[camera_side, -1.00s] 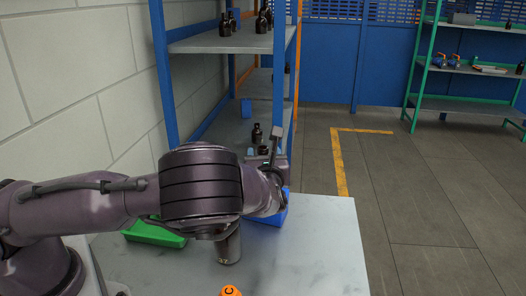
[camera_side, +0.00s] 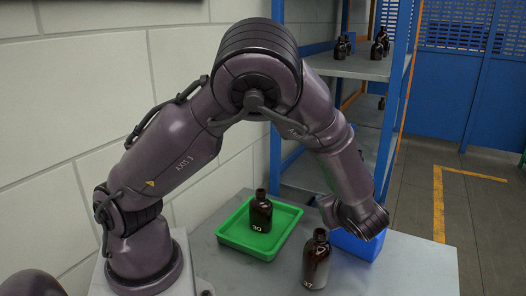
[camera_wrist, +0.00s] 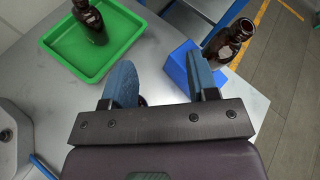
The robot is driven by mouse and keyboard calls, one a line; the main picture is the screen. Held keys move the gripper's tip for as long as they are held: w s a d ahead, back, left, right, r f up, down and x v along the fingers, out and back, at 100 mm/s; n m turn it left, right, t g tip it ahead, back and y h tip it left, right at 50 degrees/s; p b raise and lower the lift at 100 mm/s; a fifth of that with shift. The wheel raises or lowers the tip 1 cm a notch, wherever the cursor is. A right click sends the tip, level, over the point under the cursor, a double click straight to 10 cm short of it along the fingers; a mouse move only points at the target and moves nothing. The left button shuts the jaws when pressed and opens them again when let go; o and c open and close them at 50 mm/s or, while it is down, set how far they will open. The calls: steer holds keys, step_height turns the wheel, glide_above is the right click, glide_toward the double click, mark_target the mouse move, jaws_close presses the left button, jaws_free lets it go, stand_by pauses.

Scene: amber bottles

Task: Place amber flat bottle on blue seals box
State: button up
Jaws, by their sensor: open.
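In the side view a brown bottle (camera_side: 316,262) numbered 37 stands upright on the table, in front of my gripper. Another brown bottle (camera_side: 261,212) numbered 30 stands in the green tray (camera_side: 228,238). The blue box (camera_side: 352,243) is partly hidden behind my gripper. The blue box also shows there (camera_wrist: 178,68), behind the right finger. A brown bottle (camera_wrist: 226,42) stands at the box's upper right; I cannot tell whether it rests on the box.
A blue-framed shelf (camera_side: 352,66) with several dark bottles stands behind the table. A light wall is at the left. The table's front right (camera_side: 420,270) is clear, and open floor (camera_side: 490,220) lies beyond its right edge.

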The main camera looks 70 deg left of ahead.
steer(key=s+d+r+n+t+h, duration=0.1)
steer(key=s+d+r+n+h, duration=0.1)
steer(key=s+r+n+h, duration=0.4)
steer(key=s+d+r+n+t+h, duration=0.1)
steer(key=s+d+r+n+h, duration=0.1)
steer(key=s+r+n+h, duration=0.5)
steer(key=s+r+n, duration=0.2)
steer(key=s+n, duration=0.1)
steer(key=s, duration=0.2)
steer(key=shift+s+d+r+n+t, duration=0.25)
steer(key=shift+d+r+n+t, duration=0.05)
steer(key=shift+d+r, duration=0.05)
